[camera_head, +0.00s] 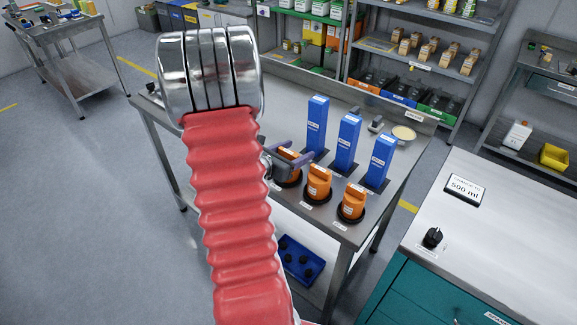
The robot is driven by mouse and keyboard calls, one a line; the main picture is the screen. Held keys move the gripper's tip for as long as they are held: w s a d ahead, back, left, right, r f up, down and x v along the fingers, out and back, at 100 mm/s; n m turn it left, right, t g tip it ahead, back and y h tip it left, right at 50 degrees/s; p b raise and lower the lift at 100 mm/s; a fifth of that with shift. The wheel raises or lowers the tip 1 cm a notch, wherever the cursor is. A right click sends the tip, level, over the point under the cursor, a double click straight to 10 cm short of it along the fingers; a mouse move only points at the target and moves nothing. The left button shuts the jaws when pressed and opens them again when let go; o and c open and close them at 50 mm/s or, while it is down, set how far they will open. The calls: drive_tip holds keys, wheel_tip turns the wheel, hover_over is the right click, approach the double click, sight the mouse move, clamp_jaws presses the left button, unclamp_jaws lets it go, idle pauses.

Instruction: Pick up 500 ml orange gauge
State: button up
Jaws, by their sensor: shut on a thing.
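Three orange gauges stand in a row on dark round bases along the front of the steel table: the leftmost orange gauge (291,177), a middle orange gauge (318,184) and a right orange gauge (352,202). Their labels are too small to read. My gripper (299,159) is shut on the leftmost orange gauge, near its top. That gauge is partly hidden by my gripper and my arm. It appears still at its base; I cannot tell whether it is lifted.
Three tall blue blocks (348,142) stand just behind the gauges. A "500 ml" sign (466,189) and a black knob (432,237) are on the teal-fronted counter (520,235) at right. A blue tray (301,261) sits on the table's lower shelf. Stocked shelves stand behind.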

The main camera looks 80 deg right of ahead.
drive_tip(key=c, duration=0.4)
drive_tip(key=shift+o, duration=0.2)
drive_tip(key=shift+r, duration=0.5)
drive_tip(key=c, duration=0.5)
drive_tip(key=shift+o, duration=0.2)
wheel_tip(320, 180, up, 9)
